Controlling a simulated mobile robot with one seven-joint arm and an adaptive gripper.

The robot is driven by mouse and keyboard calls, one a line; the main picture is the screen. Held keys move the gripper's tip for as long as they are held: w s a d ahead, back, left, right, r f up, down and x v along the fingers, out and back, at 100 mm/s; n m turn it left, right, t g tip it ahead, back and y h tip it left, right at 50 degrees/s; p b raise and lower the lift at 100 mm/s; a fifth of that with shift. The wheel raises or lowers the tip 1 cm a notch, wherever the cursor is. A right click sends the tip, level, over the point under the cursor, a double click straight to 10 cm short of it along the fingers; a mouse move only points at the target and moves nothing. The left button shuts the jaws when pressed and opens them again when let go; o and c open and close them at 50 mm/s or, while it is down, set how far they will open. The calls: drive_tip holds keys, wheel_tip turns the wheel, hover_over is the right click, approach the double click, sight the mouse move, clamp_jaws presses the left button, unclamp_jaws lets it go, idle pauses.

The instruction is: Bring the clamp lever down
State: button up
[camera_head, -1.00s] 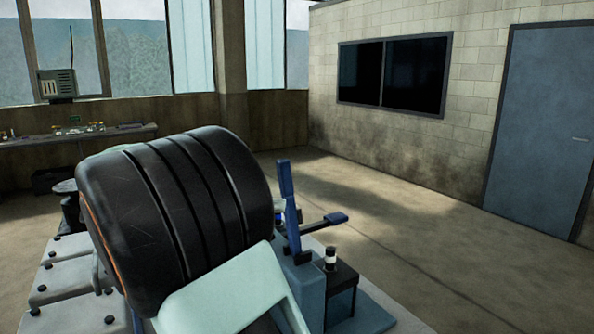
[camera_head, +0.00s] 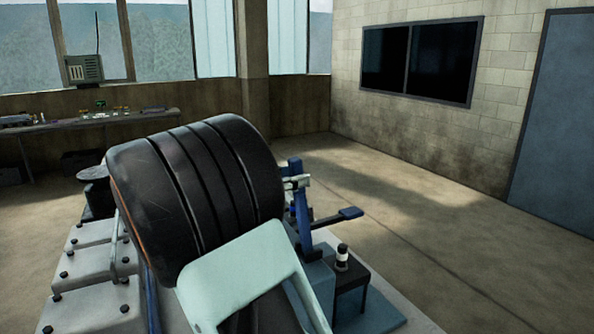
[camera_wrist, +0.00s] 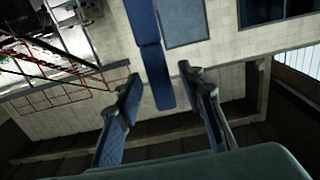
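A blue lever (camera_head: 304,208) stands upright on the fixture in the head view, and a second blue lever (camera_head: 338,217) sticks out nearly level to its right. I cannot tell for sure which one is the clamp lever. My gripper (camera_head: 297,182) shows partly beside the top of the upright lever, with the rest hidden behind my arm. In the wrist view my gripper (camera_wrist: 160,80) is open. A blue bar (camera_wrist: 158,75) comes down from the top edge and its end lies between the spread fingers, with a gap on both sides.
My own arm hides much of the fixture. A workbench (camera_head: 75,122) runs along the back wall. The floor to the right is clear.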

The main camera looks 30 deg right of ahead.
drive_tip(key=shift+d, duration=0.9)
drive_tip(key=shift+c, duration=0.6)
clamp_jaws()
